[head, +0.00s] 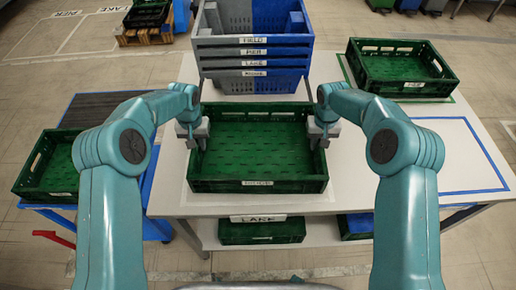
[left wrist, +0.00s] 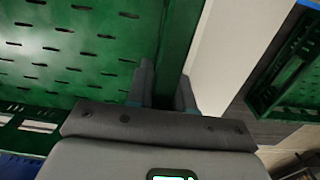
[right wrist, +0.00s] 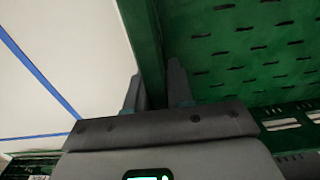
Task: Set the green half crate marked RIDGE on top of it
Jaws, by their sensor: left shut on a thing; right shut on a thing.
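The green half crate (head: 257,186) sits at the middle of the white table, with a label on its front wall that seems to read RIDGE. It is empty and looks level; I cannot tell whether it rests on the table or hangs just above it. My left gripper (head: 198,137) is shut on its left wall, and the left wrist view shows the fingers (left wrist: 165,88) either side of the rim. My right gripper (head: 321,137) is shut on its right wall, and the right wrist view shows its fingers (right wrist: 158,90) straddling the rim.
A grey and blue crate stack (head: 254,52) stands right behind. Another green crate (head: 403,90) sits at the table's back right, behind a blue-taped empty area (head: 455,155). A green crate (head: 48,192) lies on a blue cart at left. A LAKE label (head: 264,218) shows below the table's front.

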